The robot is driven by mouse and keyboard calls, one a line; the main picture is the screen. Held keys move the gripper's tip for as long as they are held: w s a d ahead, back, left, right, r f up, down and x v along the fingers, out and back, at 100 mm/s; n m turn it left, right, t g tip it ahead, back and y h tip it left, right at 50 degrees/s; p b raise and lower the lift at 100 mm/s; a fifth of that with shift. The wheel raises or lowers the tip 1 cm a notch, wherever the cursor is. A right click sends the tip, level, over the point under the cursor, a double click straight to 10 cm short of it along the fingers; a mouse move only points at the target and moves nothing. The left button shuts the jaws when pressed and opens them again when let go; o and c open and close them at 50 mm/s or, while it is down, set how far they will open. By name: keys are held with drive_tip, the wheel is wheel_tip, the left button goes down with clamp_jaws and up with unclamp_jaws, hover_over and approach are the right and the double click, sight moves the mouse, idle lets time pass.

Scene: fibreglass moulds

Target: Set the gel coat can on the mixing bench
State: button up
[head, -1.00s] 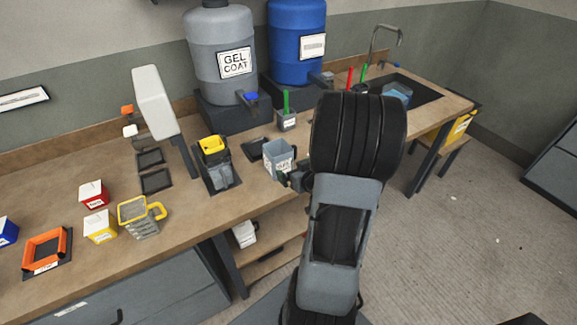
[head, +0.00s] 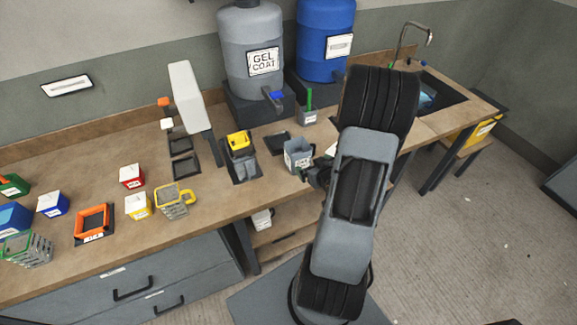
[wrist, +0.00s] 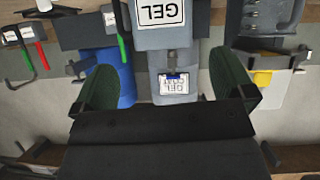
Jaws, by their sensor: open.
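The gel coat can (head: 293,152), a grey open-topped square can with a white label, stands upright on the wooden bench (head: 218,205) near its front edge. In the wrist view the can (wrist: 185,40) is at the top, cropped by the frame, with "GEL" on its label. My gripper (head: 315,176) is just in front and to the right of the can in the head view, partly hidden by my arm. In the wrist view my gripper (wrist: 167,72) has its two green fingers wide apart, with nothing held between them. The can appears beyond the fingertips.
A grey gel coat drum (head: 252,45) and a blue drum (head: 324,45) stand behind the can. A yellow-topped container (head: 240,145) stands to its left. A cup with a green stick (head: 308,115) is behind it. Small boxes and an orange tray (head: 92,222) are further left.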

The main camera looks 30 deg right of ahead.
drive_tip(key=w+a+r+g+h, duration=0.1)
drive_tip(key=a+r+g, duration=0.1)
drive_tip(key=a+r, duration=0.3)
drive_tip(key=w+a+r+g, duration=0.1)
drive_tip(key=a+r+g, duration=0.15)
drive_tip(key=r, duration=0.55)
drive_tip(key=s+a+r+g+y, duration=0.1)
drive_tip(key=s+a+r, duration=0.3)
drive_tip(key=a, duration=0.3)
drive_tip(key=s+a+r+n+g+y, duration=0.1)
drive_tip(key=s+a+r+y, duration=0.1)
drive_tip(key=s+a+r, duration=0.2)
drive_tip(key=shift+s+a, duration=1.4)
drive_tip(key=shift+a, duration=0.15)
